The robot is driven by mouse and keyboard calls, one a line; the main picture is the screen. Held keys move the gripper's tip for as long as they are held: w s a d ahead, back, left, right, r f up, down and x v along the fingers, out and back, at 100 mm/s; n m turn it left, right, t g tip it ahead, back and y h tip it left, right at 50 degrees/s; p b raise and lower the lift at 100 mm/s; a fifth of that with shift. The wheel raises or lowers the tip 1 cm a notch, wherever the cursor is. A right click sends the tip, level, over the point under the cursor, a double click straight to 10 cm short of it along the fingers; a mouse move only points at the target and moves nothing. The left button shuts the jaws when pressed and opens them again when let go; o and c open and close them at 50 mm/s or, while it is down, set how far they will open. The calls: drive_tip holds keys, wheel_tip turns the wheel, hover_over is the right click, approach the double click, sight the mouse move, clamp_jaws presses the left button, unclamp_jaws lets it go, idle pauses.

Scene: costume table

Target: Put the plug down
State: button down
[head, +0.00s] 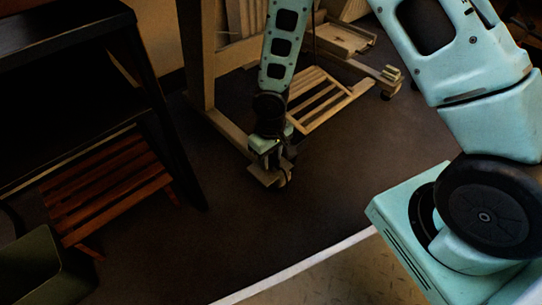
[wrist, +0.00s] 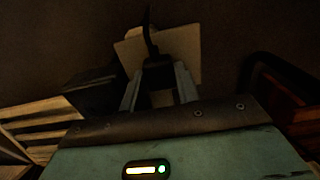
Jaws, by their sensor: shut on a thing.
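My gripper (head: 274,167) hangs low over the dark floor, near the middle of the head view, and points down. The fingers hide part of the plug. I cannot tell whether it touches the floor.
A reddish slatted wooden stool (head: 108,187) stands left, beside a black table (head: 62,45). An olive bin (head: 40,268) is at lower left. A wooden frame with a slatted base (head: 322,98) stands behind my gripper. The floor (head: 250,235) in front is clear up to a white strip (head: 300,268).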

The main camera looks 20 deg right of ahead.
sight(271, 159)
drive_tip(key=shift+f, duration=0.35)
drive_tip(key=c, duration=1)
unclamp_jaws()
wheel_tip(271, 159, up, 14)
drive_tip(key=f+p, duration=0.1)
drive_tip(key=p, duration=0.8)
drive_tip(key=s+a+r+n, duration=0.1)
drive_tip(key=s+a+r, duration=0.1)
drive_tip(key=s+r, duration=0.4)
drive_tip(key=s+a+r+n, duration=0.1)
drive_tip(key=s+a+r, duration=0.1)
drive_tip(key=s+r, duration=0.5)
drive_tip(key=s+a+r+n, duration=0.2)
drive_tip(key=s+r, duration=0.5)
drive_tip(key=r, duration=0.1)
drive_tip(key=shift+a+r+y+b, duration=0.1)
drive_tip(key=shift+a+y+b, duration=0.05)
drive_tip(key=shift+y+b, duration=0.15)
